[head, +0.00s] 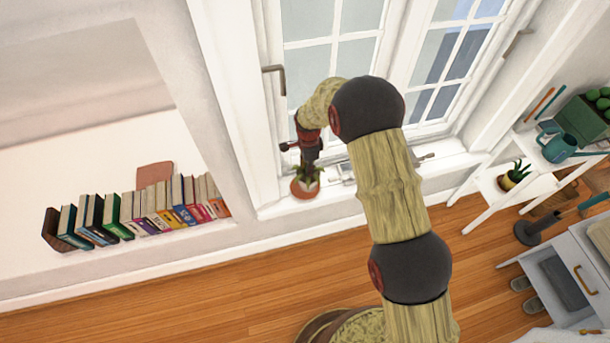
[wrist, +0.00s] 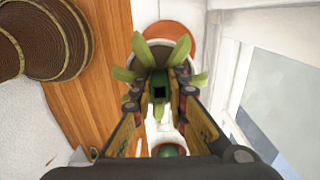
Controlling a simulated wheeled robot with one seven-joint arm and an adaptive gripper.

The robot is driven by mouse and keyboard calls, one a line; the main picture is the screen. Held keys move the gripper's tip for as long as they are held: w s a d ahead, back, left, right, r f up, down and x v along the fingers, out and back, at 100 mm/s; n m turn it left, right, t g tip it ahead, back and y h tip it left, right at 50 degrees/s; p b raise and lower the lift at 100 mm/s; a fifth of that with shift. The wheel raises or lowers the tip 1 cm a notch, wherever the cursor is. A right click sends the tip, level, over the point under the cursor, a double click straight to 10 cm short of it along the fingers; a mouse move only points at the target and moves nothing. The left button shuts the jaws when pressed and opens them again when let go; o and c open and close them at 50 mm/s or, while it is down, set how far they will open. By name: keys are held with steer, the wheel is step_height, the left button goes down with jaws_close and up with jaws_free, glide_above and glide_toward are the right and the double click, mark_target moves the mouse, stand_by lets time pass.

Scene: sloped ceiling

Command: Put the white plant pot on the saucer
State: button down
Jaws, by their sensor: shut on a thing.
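My gripper (head: 308,158) is over the window sill, pointing down, with its fingers shut on the white plant pot (head: 309,186). Green pointed leaves stick out around the fingers, and the plant also shows between them in the wrist view (wrist: 160,88). The pot is mostly hidden by leaves and fingers. The terracotta saucer (head: 301,193) is directly below or behind the pot in the head view. In the wrist view the saucer (wrist: 184,38) shows beyond the leaves, partly covered. I cannot tell whether the pot touches it.
The sill (head: 272,208) runs along the closed window (head: 330,65), close beside my gripper. A row of books (head: 150,210) stands on a ledge at left. A white plant stand (head: 490,190) is at right. A round green thing (wrist: 170,150) shows low between the fingers.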

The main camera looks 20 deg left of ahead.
mark_target(305, 174)
steer(key=shift+w+a+f, duration=0.25)
steer(key=shift+a+f, duration=0.1)
steer(key=shift+f, duration=0.1)
steer(key=shift+w+a+f, duration=0.2)
steer(key=shift+a+f, duration=0.1)
steer(key=shift+f, duration=0.15)
step_height(305, 174, down, 3)
steer(key=shift+w+f+b, duration=0.1)
steer(key=shift+b, duration=0.6)
steer(key=c, duration=1.7)
jaws_free()
steer(key=shift+f, duration=0.1)
steer(key=shift+c, duration=0.2)
step_height(305, 174, up, 12)
steer(key=p, duration=0.2)
steer(key=shift+p, duration=0.35)
